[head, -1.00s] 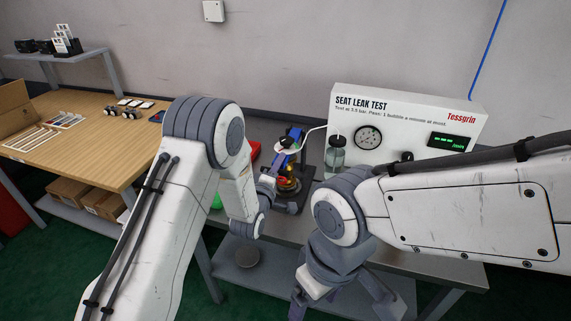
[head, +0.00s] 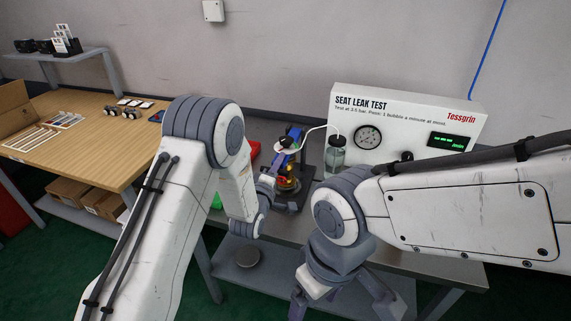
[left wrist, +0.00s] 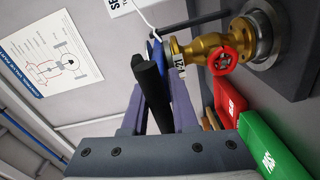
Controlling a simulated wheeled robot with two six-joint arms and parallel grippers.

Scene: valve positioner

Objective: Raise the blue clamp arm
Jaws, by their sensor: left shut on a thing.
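The blue clamp arm (head: 285,158) is on the dark test stand at the middle of the bench in the head view. A blue part of it shows in the left wrist view (left wrist: 156,52), behind a black handle (left wrist: 151,92). My left gripper (left wrist: 160,75) is shut on this black handle, which lies between its two fingers. In the head view my left gripper (head: 267,188) is beside the stand and partly hidden by its own arm. A brass valve (left wrist: 195,48) with a red handwheel (left wrist: 222,61) sits close by. My right gripper (head: 343,300) is open and empty, low in front of the bench.
The leak test box (head: 405,125) stands behind the clamp, with a bottle (head: 335,157) and white tube beside it. In the left wrist view, a red bin (left wrist: 229,102) and a green bin (left wrist: 272,146) are near the valve. A wooden table (head: 95,145) is at left.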

